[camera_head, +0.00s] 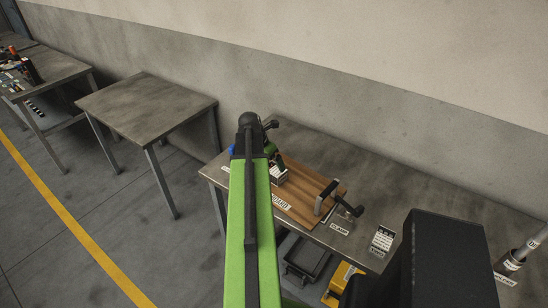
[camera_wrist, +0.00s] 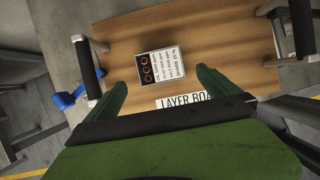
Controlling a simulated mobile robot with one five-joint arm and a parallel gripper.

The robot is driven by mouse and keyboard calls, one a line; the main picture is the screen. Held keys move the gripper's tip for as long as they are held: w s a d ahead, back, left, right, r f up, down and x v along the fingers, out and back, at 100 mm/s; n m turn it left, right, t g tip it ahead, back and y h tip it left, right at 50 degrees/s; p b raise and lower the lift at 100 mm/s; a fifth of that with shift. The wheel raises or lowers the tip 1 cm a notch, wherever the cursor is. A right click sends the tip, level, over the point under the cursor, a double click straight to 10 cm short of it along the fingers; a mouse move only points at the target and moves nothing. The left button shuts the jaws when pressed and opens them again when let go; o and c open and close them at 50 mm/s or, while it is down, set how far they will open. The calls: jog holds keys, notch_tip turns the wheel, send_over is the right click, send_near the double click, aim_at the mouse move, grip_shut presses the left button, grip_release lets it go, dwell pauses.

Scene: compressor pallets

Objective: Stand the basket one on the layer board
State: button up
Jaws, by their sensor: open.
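The layer board (camera_head: 300,200) is a brown wooden board lying on the grey table, with its label at the near edge; it also fills the wrist view (camera_wrist: 225,45). A small block (camera_wrist: 162,66) with a white and black printed face and red rings sits on the board; it also shows in the head view (camera_head: 279,174). I cannot tell whether it is basket one, and I make out no other basket. My gripper (camera_wrist: 162,80) is open, its green fingers either side of the block's near end, apart from it in the picture. In the head view my arm partly hides the gripper.
Black-handled clamps stand at the board's right (camera_head: 327,197) and left (camera_wrist: 84,70) ends. A blue part (camera_wrist: 68,98) lies by the left one. A printed card (camera_head: 382,240) lies right on the table. Black (camera_head: 306,260) and yellow (camera_head: 342,284) bins sit below. Another table (camera_head: 148,105) is bare.

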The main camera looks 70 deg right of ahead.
jog(key=p+v, duration=0.1)
jog(key=v, duration=0.2)
jog(key=shift+w+a+r+p, duration=0.1)
jog(key=shift+r+p, duration=0.25)
jog(key=shift+p, duration=0.05)
jog(key=w+a+f+m+t+y, duration=0.15)
jog(key=w+a+m, duration=0.35)
jog(key=w+a, duration=1.8)
jog(key=w+a+m+y, duration=0.1)
jog(key=w+a+m, duration=0.1)
jog(key=a, duration=1.1)
jog(key=w+a+m, duration=0.2)
jog(key=a+m, duration=0.2)
jog(key=a, duration=0.9)
jog(key=w+a+m+y, duration=0.1)
jog(key=w+a+m, duration=0.1)
jog(key=a, duration=1.1)
jog(key=shift+w+a+f+m+y, duration=0.2)
jog(key=shift+w+m+y, duration=0.1)
jog(key=shift+m+y, duration=0.1)
jog(key=shift+c, duration=0.3)
